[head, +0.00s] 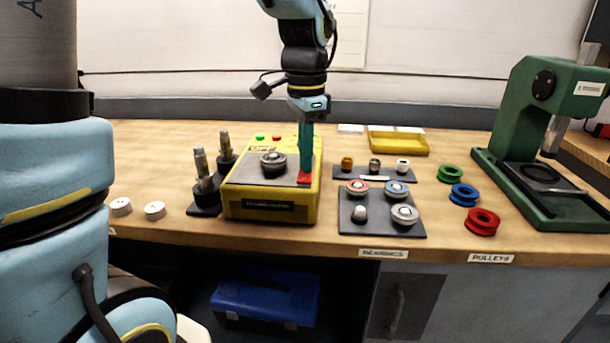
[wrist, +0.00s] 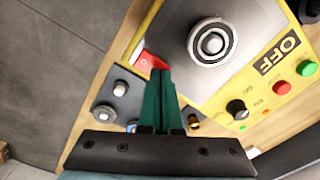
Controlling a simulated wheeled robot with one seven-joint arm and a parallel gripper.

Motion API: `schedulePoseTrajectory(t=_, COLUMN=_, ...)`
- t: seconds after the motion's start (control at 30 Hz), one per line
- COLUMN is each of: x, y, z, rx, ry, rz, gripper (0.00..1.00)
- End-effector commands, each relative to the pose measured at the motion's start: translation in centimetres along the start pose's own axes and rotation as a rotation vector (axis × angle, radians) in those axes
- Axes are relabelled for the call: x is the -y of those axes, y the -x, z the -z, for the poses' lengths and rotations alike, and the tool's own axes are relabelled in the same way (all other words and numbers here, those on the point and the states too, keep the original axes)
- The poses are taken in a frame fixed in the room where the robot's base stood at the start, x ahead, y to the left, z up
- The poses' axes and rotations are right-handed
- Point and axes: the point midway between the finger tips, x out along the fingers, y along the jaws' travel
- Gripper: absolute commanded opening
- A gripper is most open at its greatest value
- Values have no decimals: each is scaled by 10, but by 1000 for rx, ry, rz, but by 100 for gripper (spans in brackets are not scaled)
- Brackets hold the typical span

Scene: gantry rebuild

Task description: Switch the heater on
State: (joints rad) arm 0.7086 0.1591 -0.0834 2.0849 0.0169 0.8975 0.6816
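The heater is a yellow box (head: 272,212) on the bench with a grey top plate, and a bearing (head: 273,162) lies on that plate. Its "OFF" sign shows in the wrist view (wrist: 279,55). Beside the sign are a red button (wrist: 282,88), a green button (wrist: 306,68) and a black knob (wrist: 236,108).
Two dark posts (head: 204,175) stand left of the heater, with white discs (head: 154,210) nearby. A dark tray of bearings (head: 381,222) is close on the right. Coloured pulleys (head: 463,194) and a green press (head: 540,130) stand farther right. A yellow tray (head: 398,151) lies behind.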

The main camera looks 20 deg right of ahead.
Motion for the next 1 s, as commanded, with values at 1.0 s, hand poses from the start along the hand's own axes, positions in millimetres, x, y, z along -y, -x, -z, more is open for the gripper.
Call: schedulePoseTrajectory(t=1.0, x=0, y=51, z=0, rx=0, ry=0, rz=0, gripper=0)
